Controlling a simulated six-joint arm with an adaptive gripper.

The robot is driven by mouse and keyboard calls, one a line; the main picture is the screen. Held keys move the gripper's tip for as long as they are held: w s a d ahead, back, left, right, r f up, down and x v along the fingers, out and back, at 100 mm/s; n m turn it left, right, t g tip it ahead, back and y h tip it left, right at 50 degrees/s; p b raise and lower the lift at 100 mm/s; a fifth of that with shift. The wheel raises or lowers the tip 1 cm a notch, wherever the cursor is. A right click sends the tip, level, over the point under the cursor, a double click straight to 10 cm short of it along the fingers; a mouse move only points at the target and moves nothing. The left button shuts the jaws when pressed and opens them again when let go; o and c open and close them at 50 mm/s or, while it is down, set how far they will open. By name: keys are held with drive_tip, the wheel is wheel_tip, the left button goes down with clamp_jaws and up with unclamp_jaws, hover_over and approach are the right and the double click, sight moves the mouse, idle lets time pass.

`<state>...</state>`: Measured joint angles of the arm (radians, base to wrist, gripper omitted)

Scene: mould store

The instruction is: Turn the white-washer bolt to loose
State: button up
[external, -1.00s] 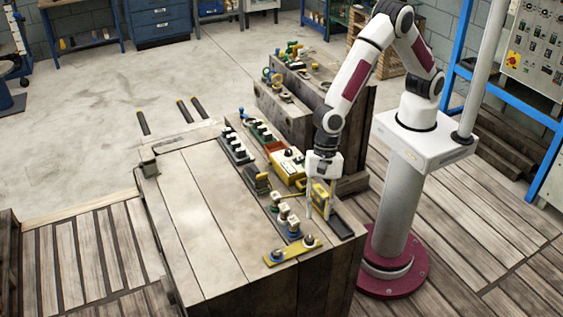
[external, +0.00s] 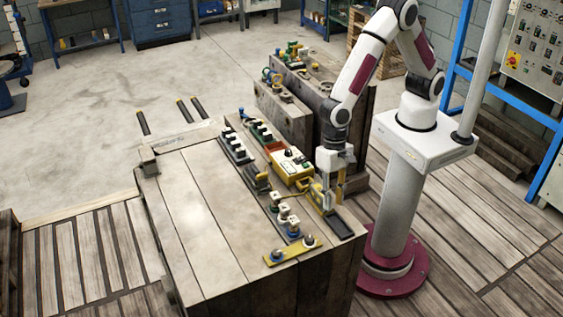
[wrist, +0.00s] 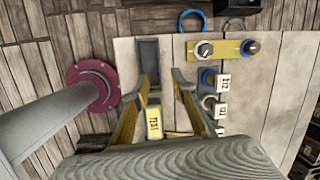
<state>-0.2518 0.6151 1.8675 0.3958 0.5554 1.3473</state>
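A yellow plate (external: 293,251) lies at the near end of the bench and carries two bolts. In the wrist view, the bolt with a pale ring around its head (wrist: 203,50) sits at the plate's left end. The other bolt (wrist: 250,47) is dark with blue. In the external view the pale-ringed bolt (external: 309,241) appears at the right end; its washer colour is too small to tell there. My gripper (external: 331,208) points down, behind and right of the plate, apart from both bolts. In the wrist view its fingers (wrist: 164,76) are open, with nothing visibly clasped.
A yellow block marked TEST (wrist: 154,122) shows near the left finger. White labelled blocks (wrist: 222,80) stand in a row beside the plate. A dark pad (wrist: 149,54) lies beyond the fingertips. The bench's left half (external: 190,220) is clear.

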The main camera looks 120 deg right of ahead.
drive_tip(key=s+d+r+n+h, duration=0.1)
drive_tip(key=s+d+r+n, duration=0.7)
drive_tip(key=s+r+n, duration=0.3)
drive_tip(key=shift+s+r+n, duration=0.3)
drive_tip(key=shift+s+r, duration=0.2)
drive_tip(key=shift+r, duration=0.05)
idle(0.5)
